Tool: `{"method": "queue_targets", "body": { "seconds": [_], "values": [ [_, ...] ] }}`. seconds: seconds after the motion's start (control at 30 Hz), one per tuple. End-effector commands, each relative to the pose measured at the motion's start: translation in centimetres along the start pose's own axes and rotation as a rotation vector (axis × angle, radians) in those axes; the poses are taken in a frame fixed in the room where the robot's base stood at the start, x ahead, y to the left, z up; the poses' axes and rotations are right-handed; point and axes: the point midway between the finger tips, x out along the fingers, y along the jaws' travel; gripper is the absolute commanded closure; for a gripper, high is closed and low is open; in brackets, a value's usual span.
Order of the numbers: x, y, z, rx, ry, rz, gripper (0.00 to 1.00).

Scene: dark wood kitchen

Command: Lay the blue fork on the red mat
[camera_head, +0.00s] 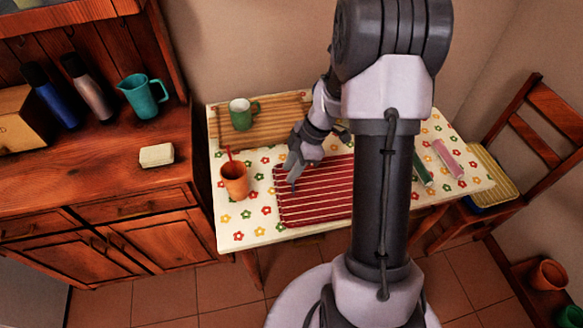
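The red mat (316,200) with pale stripes lies on the flowered tablecloth at the front of the table. My column covers its right part. My gripper (292,178) points down over the mat's upper left part. A small dark bluish sliver shows at its fingertips, too small to tell as fork or finger. I cannot make out the blue fork clearly anywhere. Whether the fingers are open or shut does not show.
An orange cup (235,181) with a red utensil stands just left of the mat. A green mug (241,114) stands on a wooden slatted mat (275,112) behind. A green item (424,173) and a pink item (448,158) lie at right. A chair (533,140) stands right of the table.

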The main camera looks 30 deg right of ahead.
Motion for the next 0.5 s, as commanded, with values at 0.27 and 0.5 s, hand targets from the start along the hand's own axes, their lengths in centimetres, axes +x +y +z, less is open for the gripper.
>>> {"method": "queue_targets", "body": {
  "seconds": [0.27,0.5],
  "values": [
    [-4.0,0.1,-0.3,0.0,0.0,0.004,0.71],
    [-10.4,0.1,-0.3,0.0,0.0,0.003,0.71]
  ]
}}
